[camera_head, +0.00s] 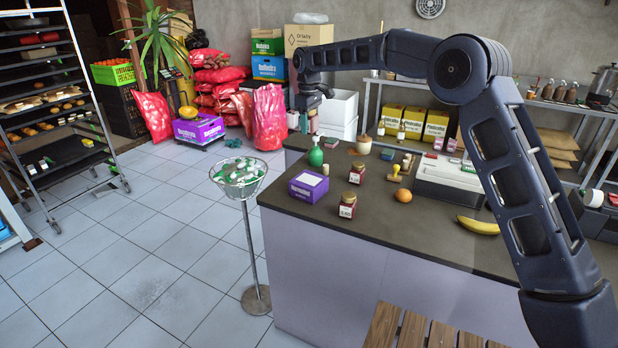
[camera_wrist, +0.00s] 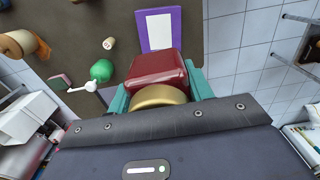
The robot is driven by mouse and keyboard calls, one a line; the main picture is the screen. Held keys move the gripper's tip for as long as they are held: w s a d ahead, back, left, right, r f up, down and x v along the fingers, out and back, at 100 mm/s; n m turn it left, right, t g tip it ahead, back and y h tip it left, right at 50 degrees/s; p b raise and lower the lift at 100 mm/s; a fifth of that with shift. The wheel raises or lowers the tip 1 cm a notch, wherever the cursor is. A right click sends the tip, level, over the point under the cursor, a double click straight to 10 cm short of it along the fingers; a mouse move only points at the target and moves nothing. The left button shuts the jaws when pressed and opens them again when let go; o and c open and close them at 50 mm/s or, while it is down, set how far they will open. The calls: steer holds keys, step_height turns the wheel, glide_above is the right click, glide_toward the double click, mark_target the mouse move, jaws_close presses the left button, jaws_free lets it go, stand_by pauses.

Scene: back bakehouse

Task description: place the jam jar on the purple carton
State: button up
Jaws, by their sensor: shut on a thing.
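My gripper (camera_head: 308,118) is over the far left part of the counter in the head view. In the wrist view its teal fingers (camera_wrist: 160,92) are shut on a dark red jam jar (camera_wrist: 158,72) with a gold lid (camera_wrist: 157,97). In the head view the held jar cannot be made out clearly. The purple carton (camera_head: 308,187) with a white top panel stands at the counter's left edge, nearer than the gripper. It also shows just beyond the jar in the wrist view (camera_wrist: 145,30). The jar is held apart from the counter.
Two other red jars (camera_head: 347,205) (camera_head: 356,173) stand just right of the carton. A green pump bottle (camera_head: 316,157) stands behind it. A wire basket on a stand (camera_head: 240,178) is left of the counter. A banana (camera_head: 478,226) and an orange (camera_head: 406,196) lie farther right.

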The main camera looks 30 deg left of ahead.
mark_target(309, 179)
step_height(309, 179, down, 19)
stand_by(0.6)
steer(key=shift+f, duration=0.1)
steer(key=o, duration=1.1)
steer(key=shift+f, duration=0.1)
steer(key=shift+o, duration=0.2)
step_height(309, 179, up, 12)
steer(key=shift+r, duration=0.2)
steer(key=shift+d, duration=0.1)
